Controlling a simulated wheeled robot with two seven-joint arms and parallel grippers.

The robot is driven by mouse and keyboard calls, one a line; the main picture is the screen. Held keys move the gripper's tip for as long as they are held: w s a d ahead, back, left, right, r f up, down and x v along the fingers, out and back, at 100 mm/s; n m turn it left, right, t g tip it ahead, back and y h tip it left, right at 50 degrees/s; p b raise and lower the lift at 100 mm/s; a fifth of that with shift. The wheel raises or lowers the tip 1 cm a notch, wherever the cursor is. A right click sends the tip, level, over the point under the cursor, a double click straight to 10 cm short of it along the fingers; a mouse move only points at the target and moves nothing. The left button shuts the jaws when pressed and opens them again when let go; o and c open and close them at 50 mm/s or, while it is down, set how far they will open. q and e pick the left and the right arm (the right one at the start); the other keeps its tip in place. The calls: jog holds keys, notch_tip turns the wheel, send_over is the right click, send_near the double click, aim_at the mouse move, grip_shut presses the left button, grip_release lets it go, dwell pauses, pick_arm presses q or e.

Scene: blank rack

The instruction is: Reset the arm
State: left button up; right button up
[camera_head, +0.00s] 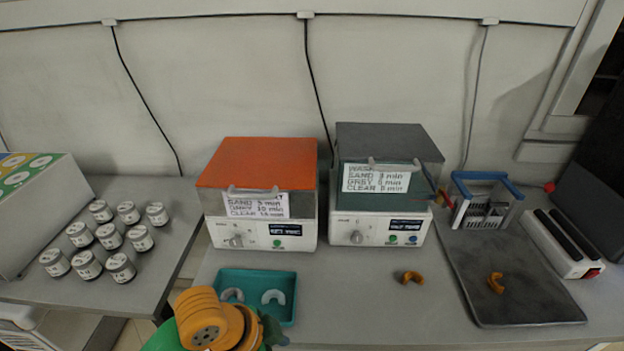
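An orange and green part of my arm rises at the bottom edge, left of centre, in front of the teal tray (288,318). It overlaps the tray's lower left corner in the picture; I cannot tell whether they touch. I cannot make out fingers on this arm, so its gripper does not show. My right gripper is not in view. In the tray lie a grey horseshoe-shaped piece (232,295) and a whiter one (273,297).
An orange-topped machine (258,162) and a grey-topped machine (390,141) stand behind. Brown horseshoe pieces lie on the table (412,277) and dark mat (496,283). A blue-handled basket (486,207) stands at the right. Several jars (109,236) stand left. The front middle is clear.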

pick_arm(q)
jog(key=s+a+f+n+t+y, duration=0.2)
jog(key=s+a+f+n+y, duration=0.2)
jog(key=s+a+f+n, duration=0.55)
notch_tip(320, 180, down, 16)
jog(key=s+a+f+n+g, duration=0.1)
jog(key=a+n+g, duration=0.1)
jog(key=s+a+f, duration=0.2)
jog(key=s+f, duration=0.7)
jog(key=s, duration=0.3)
jog(key=shift+a+f+g, duration=0.15)
jog(key=shift+a+g, duration=0.1)
jog(key=shift+g, duration=0.15)
